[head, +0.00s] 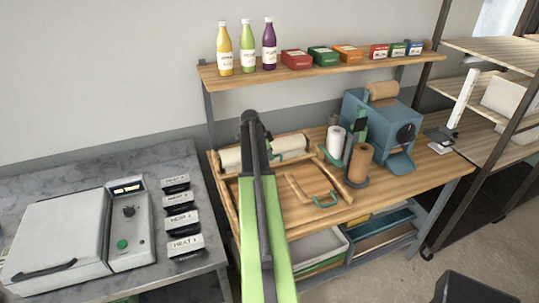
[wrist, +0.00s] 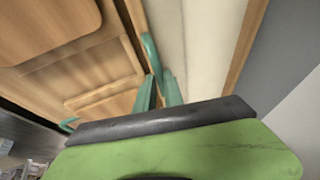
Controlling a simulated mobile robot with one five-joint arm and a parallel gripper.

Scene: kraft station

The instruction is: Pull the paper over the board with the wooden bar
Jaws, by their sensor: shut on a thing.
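The cream paper roll (head: 229,159) lies across the back of the wooden board (head: 232,200), and its right part shows beyond my arm. In the wrist view the cream paper (wrist: 186,45) runs along the board's back side. My gripper (wrist: 165,117) is low in the wrist view, shut at the roll's front side, beside upright teal pieces (wrist: 146,95). The wooden bar is mostly hidden behind the gripper, so the exact contact does not show. In the head view my arm hides the gripper and the middle of the roll.
A wooden frame with a teal handle (head: 325,199) lies on the right. A brown roll (head: 360,163), a white roll (head: 335,143) and a blue dispenser (head: 384,125) stand beyond it. A shelf with bottles (head: 247,48) hangs above. A grey sealer (head: 75,235) stands left.

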